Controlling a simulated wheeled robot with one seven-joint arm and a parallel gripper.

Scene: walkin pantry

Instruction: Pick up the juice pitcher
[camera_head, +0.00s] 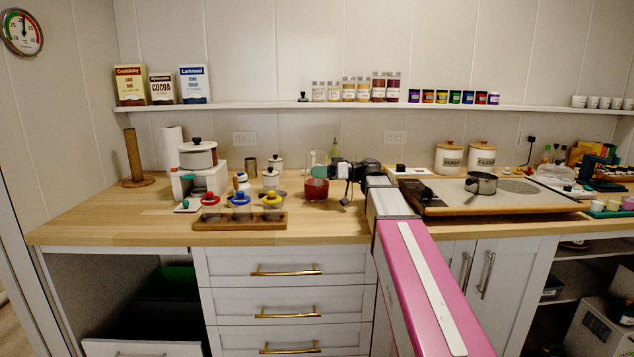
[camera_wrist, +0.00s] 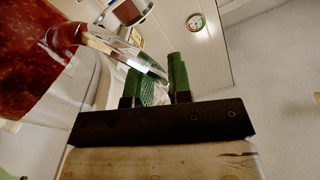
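The juice pitcher (camera_head: 316,188) is clear glass with red juice in it, standing upright on the wooden counter left of my arm. In the wrist view, its red-filled body (camera_wrist: 35,50) takes the upper left, and its clear handle (camera_wrist: 125,55) reaches toward my fingers. My gripper (camera_head: 321,171) is at the pitcher's upper right side. In the wrist view, my gripper (camera_wrist: 159,80) has two green fingers with a gap between them, and clear glass of the handle shows in that gap. I cannot tell whether both fingers press on the handle.
A wooden rack (camera_head: 240,222) with several coloured-lid jars stands left of the pitcher. A white pot (camera_head: 197,155) is farther left. On the right, a cooktop (camera_head: 450,205) carries a saucepan (camera_head: 481,184). The counter's front left is bare. A shelf (camera_head: 350,105) runs above.

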